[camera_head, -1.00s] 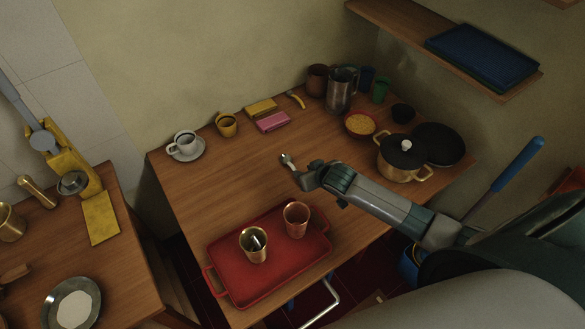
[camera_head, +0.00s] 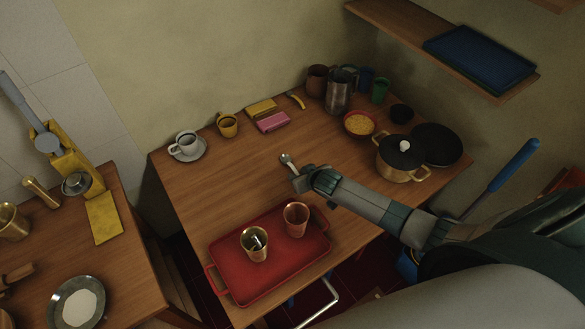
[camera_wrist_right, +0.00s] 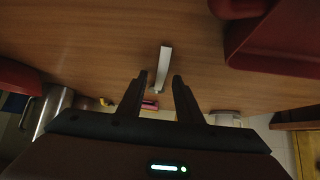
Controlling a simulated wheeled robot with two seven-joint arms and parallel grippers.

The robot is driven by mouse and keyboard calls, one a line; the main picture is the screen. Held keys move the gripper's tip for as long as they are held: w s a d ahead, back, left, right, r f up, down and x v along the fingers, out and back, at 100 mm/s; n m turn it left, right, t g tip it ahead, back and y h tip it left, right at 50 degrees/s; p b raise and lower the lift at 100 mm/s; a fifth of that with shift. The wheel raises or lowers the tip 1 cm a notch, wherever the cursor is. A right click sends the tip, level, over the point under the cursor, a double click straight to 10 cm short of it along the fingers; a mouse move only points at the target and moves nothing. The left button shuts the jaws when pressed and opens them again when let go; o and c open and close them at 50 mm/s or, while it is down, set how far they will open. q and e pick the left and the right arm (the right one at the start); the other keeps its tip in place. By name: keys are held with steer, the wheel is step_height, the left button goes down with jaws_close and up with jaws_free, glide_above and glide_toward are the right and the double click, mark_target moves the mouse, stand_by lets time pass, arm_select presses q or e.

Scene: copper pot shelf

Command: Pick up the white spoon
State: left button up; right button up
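The white spoon (camera_head: 288,160) lies on the wooden table, left of the middle. Its rounded end shows in the head view; the rest is partly covered by my right gripper (camera_head: 297,180). In the right wrist view, a pale narrow strip, the spoon's handle (camera_wrist_right: 164,62), lies between and just beyond the fingertips of my right gripper (camera_wrist_right: 160,77). The two fingers are apart with nothing held between them. I cannot tell the exact height of the fingers over the table. My left gripper is in neither view.
A lidded pot (camera_head: 398,165), a bowl of yellow food (camera_head: 359,124) and a metal pitcher (camera_head: 338,95) stand to the right. A white cup (camera_head: 184,141) stands at the back left.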

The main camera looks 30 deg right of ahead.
steer(key=shift+c, duration=0.3)
jaws_close()
steer(key=shift+r, duration=0.1)
steer(key=shift+r+b, duration=0.4)
steer(key=shift+r, duration=0.4)
step_height(320, 180, up, 2)
steer(key=shift+r+b, duration=0.15)
steer(key=shift+b, duration=0.35)
steer(key=s+d+r+b, duration=0.3)
steer(key=s+d+r, duration=0.3)
steer(key=d, duration=0.4)
steer(key=shift+r+b, duration=0.35)
steer(key=shift+r, duration=0.15)
